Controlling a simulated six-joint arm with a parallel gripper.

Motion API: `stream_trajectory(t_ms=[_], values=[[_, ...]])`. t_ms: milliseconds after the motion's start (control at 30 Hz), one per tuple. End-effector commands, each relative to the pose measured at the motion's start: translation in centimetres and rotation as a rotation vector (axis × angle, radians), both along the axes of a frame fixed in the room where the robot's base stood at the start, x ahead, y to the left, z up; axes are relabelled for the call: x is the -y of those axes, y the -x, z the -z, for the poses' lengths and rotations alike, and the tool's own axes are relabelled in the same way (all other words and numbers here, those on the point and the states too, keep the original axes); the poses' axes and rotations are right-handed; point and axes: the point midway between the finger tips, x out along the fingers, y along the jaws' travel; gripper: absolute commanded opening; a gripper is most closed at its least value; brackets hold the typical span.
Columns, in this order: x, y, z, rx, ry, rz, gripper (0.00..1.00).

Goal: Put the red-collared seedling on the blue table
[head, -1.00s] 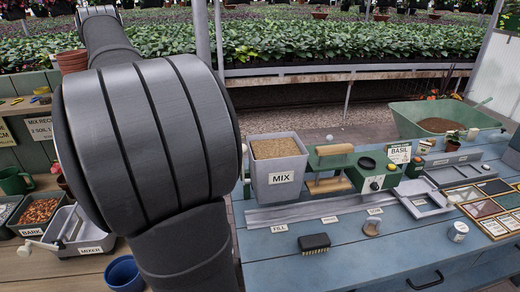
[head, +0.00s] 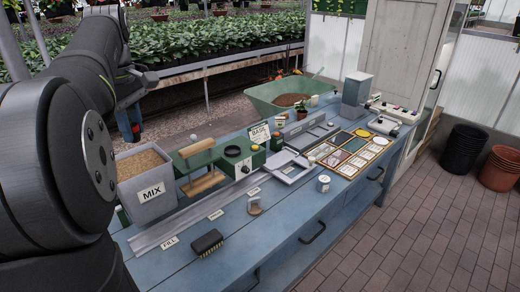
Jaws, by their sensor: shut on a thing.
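The blue table (head: 262,232) runs from the lower left to the middle right. My gripper (head: 131,128) is small and dark at the end of my arm, at the left behind the grey MIX bin. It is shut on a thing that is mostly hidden. A little red shows there, but I cannot tell whether it is the seedling's collar.
The MIX bin (head: 152,191), a green roller machine (head: 226,158), a grey tray (head: 287,165), a black brush (head: 207,243) and a white jar (head: 323,184) stand on the table. A green wheelbarrow (head: 268,97) is behind. The front strip of the tabletop has bare room.

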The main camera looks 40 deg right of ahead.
Motion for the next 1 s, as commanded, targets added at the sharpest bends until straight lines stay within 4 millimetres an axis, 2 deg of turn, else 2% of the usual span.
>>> stream_trajectory(t_ms=[33, 200, 367, 600, 800, 1000], values=[[2.0, 0.9, 0.0, 0.0, 0.0, 0.039, 0.05], [7.5, 3.9, 0.0, 0.0, 0.001, 0.145, 0.05], [12.3, 7.5, 0.0, 0.0, 0.001, 0.244, 0.05], [18.5, 13.7, 0.0, 0.001, 0.002, 0.393, 0.05], [21.9, 18.5, 0.0, 0.0, 0.002, 0.491, 0.05], [24.0, 22.1, 0.0, 0.0, 0.002, 0.56, 0.05]])
